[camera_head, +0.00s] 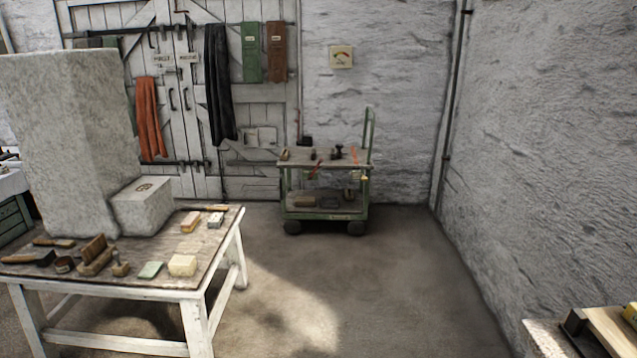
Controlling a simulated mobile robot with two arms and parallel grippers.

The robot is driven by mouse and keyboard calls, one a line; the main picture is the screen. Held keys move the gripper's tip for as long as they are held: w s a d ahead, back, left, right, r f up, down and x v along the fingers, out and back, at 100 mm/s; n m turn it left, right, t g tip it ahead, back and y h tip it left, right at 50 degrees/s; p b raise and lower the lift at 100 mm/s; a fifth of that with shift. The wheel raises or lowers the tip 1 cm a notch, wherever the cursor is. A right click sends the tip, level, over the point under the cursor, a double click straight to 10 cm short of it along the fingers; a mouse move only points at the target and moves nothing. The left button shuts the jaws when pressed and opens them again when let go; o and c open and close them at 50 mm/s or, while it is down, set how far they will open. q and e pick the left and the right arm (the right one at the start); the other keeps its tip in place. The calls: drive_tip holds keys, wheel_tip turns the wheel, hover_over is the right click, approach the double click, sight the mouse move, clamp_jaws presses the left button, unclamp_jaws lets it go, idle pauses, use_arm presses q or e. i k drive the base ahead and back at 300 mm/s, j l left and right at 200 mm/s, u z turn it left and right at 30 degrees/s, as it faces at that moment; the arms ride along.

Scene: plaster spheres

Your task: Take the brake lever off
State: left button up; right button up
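A green-framed trolley (329,215) on dark wheels stands on the floor by the back wall, a good way off. A green upright handle (369,128) rises at its right end. I cannot make out for sure which part is a brake lever; the wheels are small and dark in this view. Small red things lie at the trolley's top shelf, too small to name. Neither of my grippers is in view.
A white-legged table (205,283) with a pale stone block (65,140), a smaller block (143,205), brushes and small bars stands at the left. A bench corner (606,325) shows at the lower right. The floor (365,285) between is clear.

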sight(321, 161)
drive_tip(key=i, duration=2.4)
